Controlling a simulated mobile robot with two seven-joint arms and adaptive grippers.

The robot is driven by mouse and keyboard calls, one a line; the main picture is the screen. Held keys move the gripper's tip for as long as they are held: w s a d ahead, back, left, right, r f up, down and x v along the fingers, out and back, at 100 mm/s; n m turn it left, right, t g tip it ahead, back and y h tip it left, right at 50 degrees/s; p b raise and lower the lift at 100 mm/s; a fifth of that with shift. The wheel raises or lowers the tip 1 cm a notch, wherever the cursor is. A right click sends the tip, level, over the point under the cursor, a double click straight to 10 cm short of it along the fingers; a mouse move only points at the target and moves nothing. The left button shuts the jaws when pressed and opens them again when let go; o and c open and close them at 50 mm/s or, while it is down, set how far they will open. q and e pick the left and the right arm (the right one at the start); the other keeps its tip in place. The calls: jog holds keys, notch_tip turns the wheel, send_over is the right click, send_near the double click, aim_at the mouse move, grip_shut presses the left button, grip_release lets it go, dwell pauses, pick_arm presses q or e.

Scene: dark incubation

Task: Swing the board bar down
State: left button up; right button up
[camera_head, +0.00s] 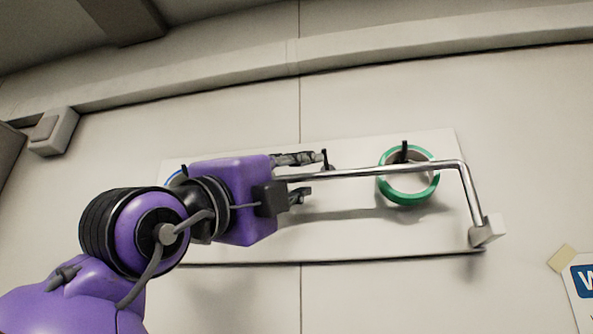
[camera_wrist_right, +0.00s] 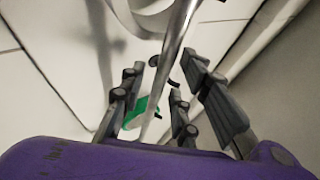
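The board bar (camera_head: 345,173) is a thin silver rod running nearly level across the upper part of the white board (camera_head: 345,235). At its right end it bends down to a light pivot block (camera_head: 487,231). My right gripper (camera_head: 311,177) is at the bar's left part, one finger above it and one below. In the right wrist view the bar (camera_wrist_right: 178,40) passes between the parted fingers of my right gripper (camera_wrist_right: 168,88). The bar's left end is hidden by my gripper. My left gripper is not in view.
A green ring (camera_head: 433,188) hangs on a dark hook behind the bar. A blue ring (camera_head: 174,177) shows partly behind my right gripper. A ledge (camera_head: 220,74) runs along the wall above, and a small wall box (camera_head: 54,131) is at left. A sign (camera_head: 582,285) is lower right.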

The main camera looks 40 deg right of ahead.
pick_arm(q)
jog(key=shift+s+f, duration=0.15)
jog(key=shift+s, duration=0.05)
pick_arm(e)
jog(key=shift+c, duration=0.5)
jog(key=c, duration=0.5)
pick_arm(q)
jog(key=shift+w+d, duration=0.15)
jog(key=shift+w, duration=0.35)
pick_arm(e)
grip_shut()
jog(key=shift+f, duration=0.1)
